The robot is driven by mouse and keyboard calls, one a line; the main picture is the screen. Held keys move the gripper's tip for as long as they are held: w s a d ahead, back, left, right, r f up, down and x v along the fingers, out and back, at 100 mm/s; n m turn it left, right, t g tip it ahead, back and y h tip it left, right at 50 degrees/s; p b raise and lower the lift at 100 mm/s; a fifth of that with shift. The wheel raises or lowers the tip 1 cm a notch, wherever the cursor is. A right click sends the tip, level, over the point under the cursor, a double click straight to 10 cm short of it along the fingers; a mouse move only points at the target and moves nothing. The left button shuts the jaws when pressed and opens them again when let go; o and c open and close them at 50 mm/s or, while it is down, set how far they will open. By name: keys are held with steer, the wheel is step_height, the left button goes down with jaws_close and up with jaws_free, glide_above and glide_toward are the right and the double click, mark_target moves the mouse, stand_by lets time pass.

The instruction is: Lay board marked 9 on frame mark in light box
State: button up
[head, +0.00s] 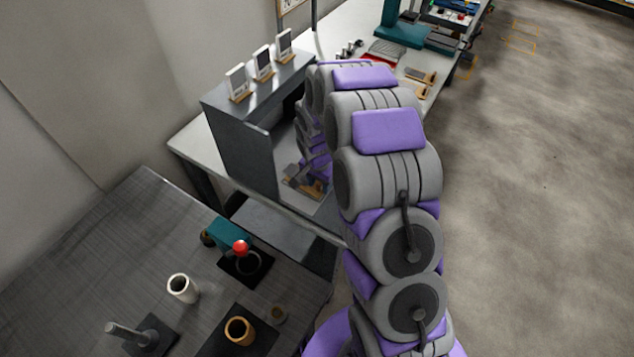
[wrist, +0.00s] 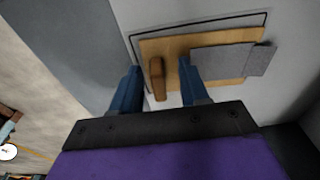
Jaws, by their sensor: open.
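The light box (head: 240,145) is a dark grey, open-fronted housing on the white bench. In the wrist view a wooden board (wrist: 220,72) with a grey sheet (wrist: 225,58) on it lies on the box's pale floor. A thin black frame mark (wrist: 200,22) shows along the board's top and left edges, at a slight angle to it; the other sides are hidden. No number is readable on the board. My gripper (wrist: 160,66) is open, its blue fingers either side of the board's upright wooden grip (wrist: 157,78), with gaps. The board also shows in the head view (head: 302,186).
Three white cards on wooden stands (head: 262,63) stand on top of the box. The box's walls and roof are close around my arm. A dark table (head: 90,260) at lower left holds a white cup (head: 182,288) and other small items. The floor on the right is clear.

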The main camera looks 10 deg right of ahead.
steer(key=shift+d+r, duration=0.25)
steer(key=shift+d, duration=0.45)
steer(key=s+a+r+n+p, duration=0.15)
steer(key=s+r, duration=0.25)
steer(key=r, duration=0.5)
steer(key=s+r+p, duration=0.2)
steer(key=s+r, duration=0.1)
steer(key=r, duration=0.6)
steer(key=s+r+n+g, duration=0.1)
steer(key=s+r+n, duration=0.1)
steer(key=s, duration=0.8)
steer(key=s+r+n, duration=0.3)
steer(key=s+r, duration=0.1)
steer(key=s, duration=0.6)
steer(key=s+r+n+g, duration=0.1)
steer(key=s+r+n, duration=0.1)
steer(key=s, duration=0.8)
steer(key=shift+d+r+g+y, duration=0.3)
steer(key=shift+d+r+y, duration=0.1)
steer(key=shift+r, duration=0.45)
steer(key=shift+s+a+n, duration=0.1)
steer(key=shift+a+n, duration=0.1)
steer(key=shift+n, duration=0.15)
